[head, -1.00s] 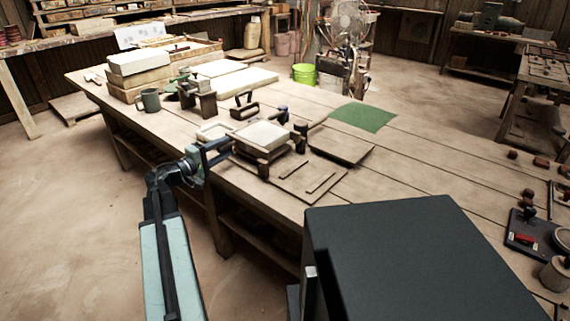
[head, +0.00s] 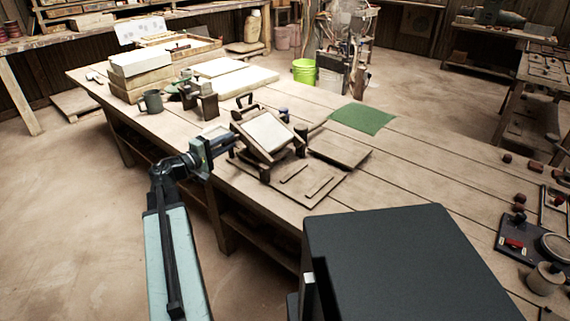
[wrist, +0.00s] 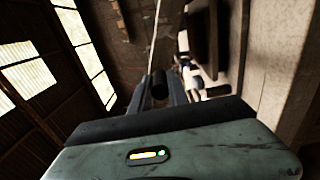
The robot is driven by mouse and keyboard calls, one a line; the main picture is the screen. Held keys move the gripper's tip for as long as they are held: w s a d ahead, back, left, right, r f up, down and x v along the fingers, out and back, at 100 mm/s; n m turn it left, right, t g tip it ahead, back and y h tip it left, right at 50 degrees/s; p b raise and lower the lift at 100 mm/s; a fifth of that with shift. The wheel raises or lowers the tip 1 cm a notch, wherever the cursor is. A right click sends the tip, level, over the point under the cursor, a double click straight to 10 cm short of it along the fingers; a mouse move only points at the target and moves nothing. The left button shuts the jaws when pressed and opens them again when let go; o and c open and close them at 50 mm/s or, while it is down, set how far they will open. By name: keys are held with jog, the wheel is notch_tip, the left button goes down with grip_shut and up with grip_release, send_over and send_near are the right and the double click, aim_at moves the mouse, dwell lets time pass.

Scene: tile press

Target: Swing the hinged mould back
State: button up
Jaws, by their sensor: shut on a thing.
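The hinged mould (head: 268,132) is a dark frame around a pale panel in the head view. It stands tilted over its base on the bench, with its left side raised. My gripper (head: 228,143) is at the mould's raised left side. In the wrist view my gripper (wrist: 160,92) is shut on a dark round handle (wrist: 159,84), which lies between its fingers. The handle's join to the mould is hard to make out. A dark base board (head: 303,187) lies under and in front of the mould.
The wooden bench (head: 400,165) runs on to the right. A green mat (head: 363,119) lies behind, and a grey mug (head: 151,101) and pale blocks (head: 140,63) stand back left. A large dark box (head: 410,260) fills the near right.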

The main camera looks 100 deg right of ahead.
jog(key=r, duration=0.1)
jog(key=s+a+r+p, duration=0.2)
jog(key=shift+r, duration=0.15)
jog(key=s+a+r+p, duration=0.2)
jog(key=a+r+p, duration=0.1)
jog(key=shift+s, duration=0.35)
jog(key=shift+o, duration=0.4)
jog(key=shift+w+d+f, duration=0.1)
jog(key=shift+d+f, duration=0.05)
jog(key=shift+d, duration=0.05)
jog(key=o, duration=0.7)
